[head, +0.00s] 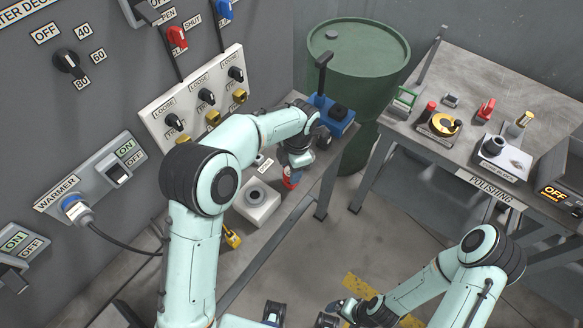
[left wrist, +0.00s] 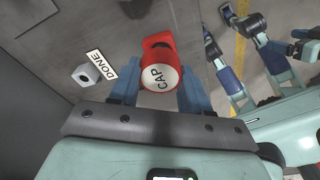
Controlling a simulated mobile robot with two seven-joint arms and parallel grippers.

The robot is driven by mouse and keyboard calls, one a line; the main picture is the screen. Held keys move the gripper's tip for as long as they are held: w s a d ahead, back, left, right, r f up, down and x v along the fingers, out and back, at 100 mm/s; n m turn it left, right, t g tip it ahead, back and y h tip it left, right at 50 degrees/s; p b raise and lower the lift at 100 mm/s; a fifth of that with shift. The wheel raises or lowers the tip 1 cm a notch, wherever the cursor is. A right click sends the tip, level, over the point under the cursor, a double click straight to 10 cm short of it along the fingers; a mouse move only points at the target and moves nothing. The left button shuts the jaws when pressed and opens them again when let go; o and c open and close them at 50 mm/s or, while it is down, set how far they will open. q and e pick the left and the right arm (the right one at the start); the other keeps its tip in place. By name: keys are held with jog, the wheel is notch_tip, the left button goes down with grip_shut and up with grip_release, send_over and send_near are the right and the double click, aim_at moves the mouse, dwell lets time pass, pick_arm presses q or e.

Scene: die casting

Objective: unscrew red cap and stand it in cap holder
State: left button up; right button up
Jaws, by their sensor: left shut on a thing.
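My left gripper (head: 290,181) is shut on the red cap (left wrist: 160,72), which has a white round top lettered CAP. In the left wrist view the cap sits between the two blue fingers. In the head view only a small red part of the cap (head: 291,176) shows at the fingers, near the bench edge; whether anything is attached under it is hidden. A white block with a round grey socket (head: 257,197) stands on the bench just left of the gripper; I cannot tell whether it is the cap holder. My right gripper (head: 342,307) is low at the bottom, its fingers unclear.
A blue tool stand (head: 336,117) is on the bench behind the gripper. A yellow padlock-like item (head: 232,238) is near the front. A green drum (head: 355,60) stands in the corner. The polishing table (head: 470,65) at right holds several small items. A DONE label (left wrist: 101,64) shows in the wrist view.

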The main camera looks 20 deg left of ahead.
pick_arm(q)
jog(key=shift+f+b, duration=0.7)
jog(key=shift+f, duration=0.55)
jog(key=o, duration=1.3)
jog(key=r, duration=0.4)
jog(key=d+r+p, duration=0.1)
jog(key=r, duration=0.4)
jog(key=w+r, duration=0.1)
jog(key=r, duration=0.3)
jog(key=shift+d+r+p, duration=0.15)
jog(key=shift+p, duration=0.2)
